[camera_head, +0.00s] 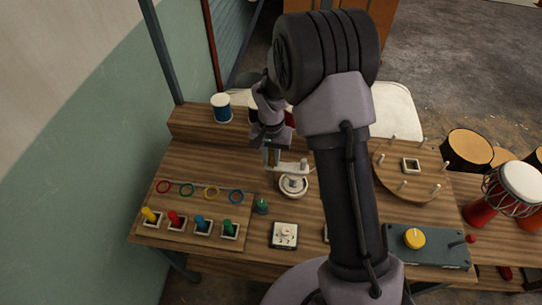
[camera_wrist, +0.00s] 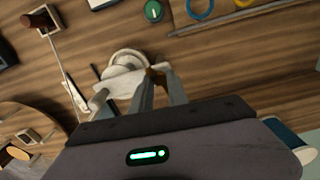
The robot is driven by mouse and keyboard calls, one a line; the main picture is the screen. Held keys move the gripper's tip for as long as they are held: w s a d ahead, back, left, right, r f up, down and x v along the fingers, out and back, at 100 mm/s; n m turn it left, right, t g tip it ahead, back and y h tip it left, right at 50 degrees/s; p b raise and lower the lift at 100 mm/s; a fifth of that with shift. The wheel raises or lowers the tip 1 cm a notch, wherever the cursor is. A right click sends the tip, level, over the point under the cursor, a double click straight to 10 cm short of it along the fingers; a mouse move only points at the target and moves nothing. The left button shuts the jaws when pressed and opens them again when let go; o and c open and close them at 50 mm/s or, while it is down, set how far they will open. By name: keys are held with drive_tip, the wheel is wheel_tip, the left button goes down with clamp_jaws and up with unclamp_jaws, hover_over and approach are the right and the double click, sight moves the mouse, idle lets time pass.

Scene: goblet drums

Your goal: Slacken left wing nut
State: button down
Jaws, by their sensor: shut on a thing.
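A pale clamp bar (camera_head: 288,169) lies over a round white base (camera_head: 293,186) near the middle of the wooden bench. In the wrist view the bar (camera_wrist: 118,86) and the round base (camera_wrist: 128,58) show ahead of my fingers. My gripper (camera_head: 271,160) points down at the left end of the bar. In the wrist view my gripper (camera_wrist: 160,88) is shut on a small brown piece, the left wing nut (camera_wrist: 154,73), at the bar's end. The fingers cover most of the nut, so its wings and how tight it sits cannot be made out.
A green knob (camera_head: 261,206) and a white square box (camera_head: 284,235) stand close in front. Coloured pegs and rings fill a board (camera_head: 190,240) at left. A blue-and-white spool (camera_head: 221,107) stands behind. A pegged round board (camera_head: 385,178) lies right of my arm.

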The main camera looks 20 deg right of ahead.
drive_tip(key=n+p, duration=0.1)
drive_tip(key=n, duration=0.3)
drive_tip(key=shift+r+n, duration=0.1)
drive_tip(key=shift+n, duration=0.2)
drive_tip(key=n+p, duration=0.1)
drive_tip(key=n, duration=0.2)
drive_tip(key=shift+n, duration=0.3)
drive_tip(key=n+p, duration=0.1)
drive_tip(key=n, duration=0.3)
drive_tip(key=n+p, duration=0.1)
drive_tip(key=n, duration=0.3)
drive_tip(key=n+p, duration=0.2)
drive_tip(key=n, duration=0.5)
drive_tip(key=n+p, duration=0.1)
drive_tip(key=n, duration=0.5)
drive_tip(key=shift+n, duration=0.4)
drive_tip(key=c, duration=1.3)
unclamp_jaws()
